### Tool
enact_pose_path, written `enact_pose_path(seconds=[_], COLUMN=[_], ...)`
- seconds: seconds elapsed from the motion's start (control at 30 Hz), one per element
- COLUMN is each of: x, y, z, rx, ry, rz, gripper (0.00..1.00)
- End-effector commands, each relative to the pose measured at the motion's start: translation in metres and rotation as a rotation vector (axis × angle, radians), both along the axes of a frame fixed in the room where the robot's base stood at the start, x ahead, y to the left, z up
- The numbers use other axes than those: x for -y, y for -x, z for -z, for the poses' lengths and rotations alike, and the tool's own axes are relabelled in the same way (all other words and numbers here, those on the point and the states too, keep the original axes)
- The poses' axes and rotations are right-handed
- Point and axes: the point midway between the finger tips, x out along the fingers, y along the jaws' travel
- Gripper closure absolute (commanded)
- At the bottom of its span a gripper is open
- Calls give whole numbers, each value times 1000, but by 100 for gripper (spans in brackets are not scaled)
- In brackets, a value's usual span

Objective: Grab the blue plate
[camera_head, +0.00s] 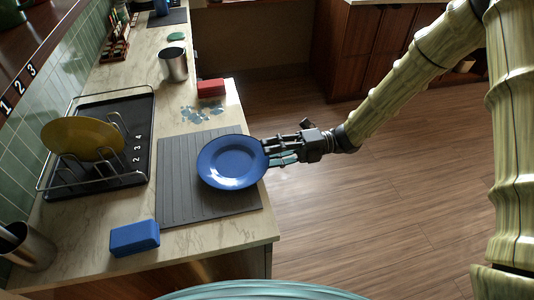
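The blue plate (231,162) is round with a raised rim. It is at the right side of the grey ribbed mat (182,192), face up, and its right rim reaches to or past the counter's edge in the picture. I cannot tell whether it rests on the mat or is slightly above it. My gripper (272,151) is at the plate's right rim, coming in from the right. Its fingers look parted at the rim, one above the other in the picture. The fingertips are small and partly merge with the rim, so their grip is unclear.
A black dish rack (137,172) with a yellow plate (82,139) stands at left. A blue block (134,238) lies at the front, a red block (211,88) and a metal cup (173,65) behind the mat. A metal container (27,250) stands front left. Open floor (370,210) lies right.

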Motion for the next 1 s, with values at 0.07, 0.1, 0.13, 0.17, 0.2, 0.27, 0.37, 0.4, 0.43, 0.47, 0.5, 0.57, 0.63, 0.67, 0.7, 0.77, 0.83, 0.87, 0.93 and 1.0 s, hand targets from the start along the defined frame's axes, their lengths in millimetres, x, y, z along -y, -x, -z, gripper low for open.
enact_pose_path(seconds=[0.07, 0.1, 0.13, 0.17, 0.2, 0.27, 0.37, 0.4, 0.43, 0.47, 0.5, 0.57, 0.63, 0.67, 0.7, 0.77, 0.83, 0.87, 0.93, 1.0], x=[-3, -4, -5, -5, -5, -5, -5, -5, -5, -5, -5, -5, -5, -5, -5, -5, -5, -5, -5, -5], y=[1, 1, 1, 2, 2, 2, 2, 2, 2, 2, 2, 2, 2, 2, 2, 2, 2, 2, 2, 2], z=[0, 0, 0, 0, 0, 0, -1, -1, 0, 0, 0, 0, 0, 0, 0, 0, 0, 0, -1, -1], rx=[0, 0, 0, 0, 0, 0, 0, 0, 0, 0, 0, 0, 0, 0, 0, 0, 0, 0, 0, 0], ry=[0, 0, 0, 0, 0, 0, 0, 0, 0, 0, 0, 0, 0, 0, 0, 0, 0, 0, 0, 0], rz=[0, 0, 0, 0, 0, 0, 0, 0, 0, 0, 0, 0, 0, 1, 0, 1, 1, 1, 1, 0], gripper=[63, 63, 63, 63, 63, 63, 63, 63, 64, 66, 70, 76, 82, 85, 88, 94, 100, 100, 100, 100])
